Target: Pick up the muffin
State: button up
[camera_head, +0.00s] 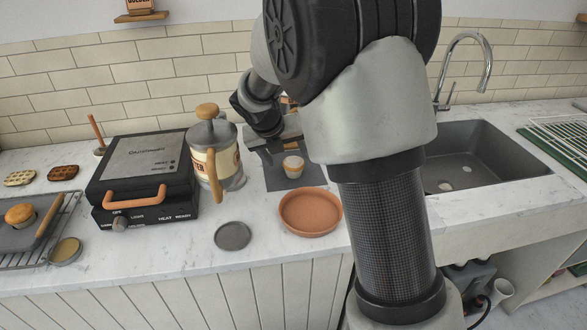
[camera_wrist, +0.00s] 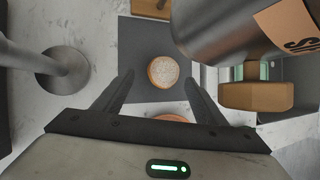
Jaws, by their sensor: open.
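The muffin (camera_head: 293,166) is a small round cake with a pale top and a tan side. It sits on a dark grey mat (camera_head: 282,184) on the counter. In the wrist view the muffin (camera_wrist: 163,72) shows from above, with the mat (camera_wrist: 148,38) under and around it. My gripper (camera_head: 268,158) is open, just left of the muffin in the head view. In the wrist view my gripper (camera_wrist: 160,78) has one finger on each side of the muffin, with gaps on both sides. The height of the fingertips over the mat is hard to tell.
A French press (camera_head: 217,155) stands close left of my gripper, beside a black press grill (camera_head: 145,178). A terracotta dish (camera_head: 311,213) lies in front of the mat, with a dark disc (camera_head: 233,236) nearby. A metal, wood-labelled object (camera_wrist: 218,28) crowds the wrist view's right side.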

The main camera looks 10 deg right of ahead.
aim_at(292, 162)
jog(key=x, duration=0.2)
jog(key=b+x, duration=0.1)
jog(key=x, duration=0.2)
jog(key=shift+s+d+f, duration=0.1)
jog(key=shift+d, duration=0.3)
jog(key=c, duration=1.2)
